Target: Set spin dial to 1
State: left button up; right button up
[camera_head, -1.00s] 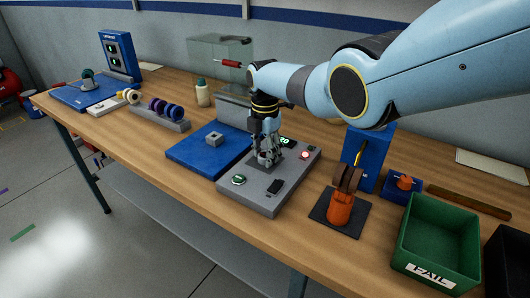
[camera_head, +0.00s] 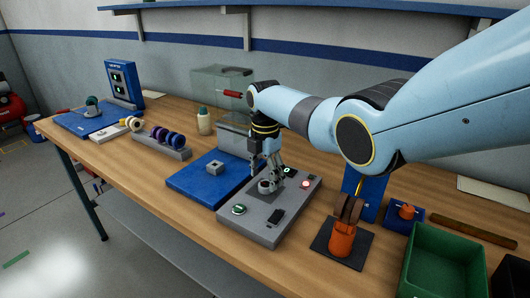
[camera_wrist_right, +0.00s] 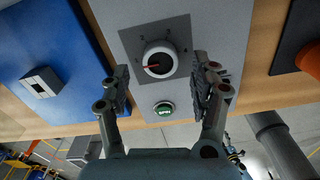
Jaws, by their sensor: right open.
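The spin dial (camera_head: 265,186) is a round light knob on a dark square plate, on top of a grey control box (camera_head: 258,231). In the right wrist view the dial (camera_wrist_right: 160,58) has a red pointer line that points to the left of the picture. My right gripper (camera_head: 272,177) is open and empty, just above the dial. In the wrist view its two fingers (camera_wrist_right: 163,84) stand apart on either side, nearer the green button than the dial. My left gripper is not in view.
A blue plate (camera_head: 196,184) with a grey block lies left. An orange fixture (camera_head: 341,240) and green bin (camera_head: 445,260) stand right.

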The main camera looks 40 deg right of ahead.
aim_at(265, 184)
notch_tip(265, 184, up, 10)
jog(key=shift+f, duration=0.2)
dwell(0.5)
